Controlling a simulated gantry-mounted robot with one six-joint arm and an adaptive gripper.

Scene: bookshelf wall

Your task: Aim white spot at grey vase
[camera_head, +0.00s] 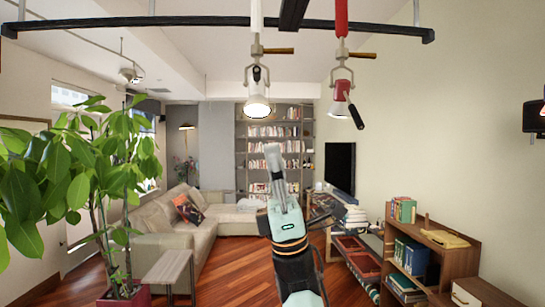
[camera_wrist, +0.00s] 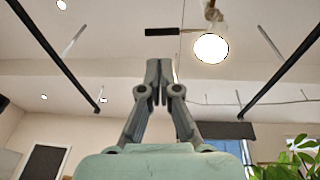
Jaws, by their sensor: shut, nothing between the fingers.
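The white spot (camera_head: 256,92) hangs from the dark ceiling rail on a white pole, its lit face pointing down and toward the head camera. A lit round lamp face, seemingly the same spot, shows in the wrist view (camera_wrist: 211,48), above and right of my fingers. A side handle (camera_head: 279,51) sticks out from its mount. My gripper (camera_head: 272,150) points up, below the spot in the picture and apart from it. Its fingers are shut and empty, and also show in the wrist view (camera_wrist: 160,76). I cannot make out a grey vase for certain.
A red-and-white spot (camera_head: 342,92) hangs close on the right, with its own handle (camera_head: 363,55). The dark curved rail (camera_head: 160,21) runs above both. A large leafy plant (camera_head: 75,170) stands left. A sofa (camera_head: 165,225), bookshelf (camera_head: 272,125) and low shelf (camera_head: 420,250) stand below.

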